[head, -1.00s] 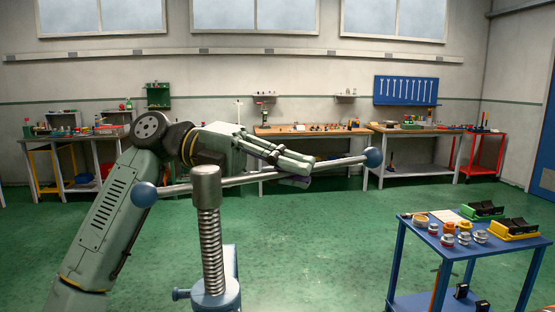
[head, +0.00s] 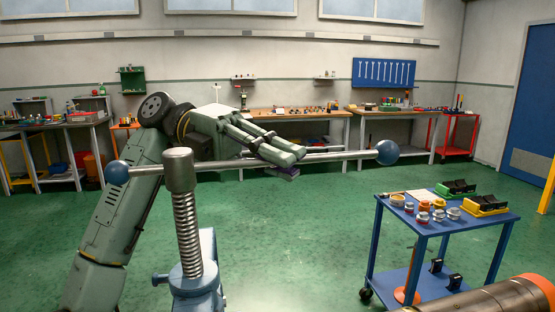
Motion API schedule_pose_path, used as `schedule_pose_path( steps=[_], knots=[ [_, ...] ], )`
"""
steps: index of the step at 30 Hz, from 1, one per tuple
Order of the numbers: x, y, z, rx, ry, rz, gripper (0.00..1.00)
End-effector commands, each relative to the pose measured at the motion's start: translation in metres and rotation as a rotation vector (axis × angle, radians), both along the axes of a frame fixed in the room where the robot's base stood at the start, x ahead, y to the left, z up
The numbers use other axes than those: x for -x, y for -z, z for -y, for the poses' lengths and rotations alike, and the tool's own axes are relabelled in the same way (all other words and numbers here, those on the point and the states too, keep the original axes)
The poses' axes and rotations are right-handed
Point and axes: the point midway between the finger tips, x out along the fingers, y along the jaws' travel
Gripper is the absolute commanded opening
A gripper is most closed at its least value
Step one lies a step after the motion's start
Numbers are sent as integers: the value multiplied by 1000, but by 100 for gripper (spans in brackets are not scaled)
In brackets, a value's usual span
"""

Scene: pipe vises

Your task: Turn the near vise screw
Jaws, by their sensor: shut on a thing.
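The near vise screw is a grey threaded post (head: 188,235) with a round metal head (head: 178,170), standing upright in the blue vise body (head: 197,287). A long metal handle bar (head: 340,156) passes through the head, with a blue ball at its left end (head: 117,173) and a larger-looking one at its right end (head: 388,151). My gripper (head: 290,155) is shut on the bar, to the right of the head. Its fingers hide part of the bar.
A blue cart (head: 376,197) with fittings and trays stands at the right. A dark pipe with an orange end (head: 490,297) lies at the lower right. Workbenches line the back wall. Green floor (head: 290,230) is clear between.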

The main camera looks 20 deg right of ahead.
Motion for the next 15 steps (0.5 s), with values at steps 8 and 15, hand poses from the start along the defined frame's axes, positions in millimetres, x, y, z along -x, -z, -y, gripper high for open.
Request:
schedule_pose_path(
  steps=[8, 15],
  knots=[
    [2, -9, -1, 17, -1, -5, 20],
    [1, -6, -1, 13, 0, -4, 31]
  ],
)
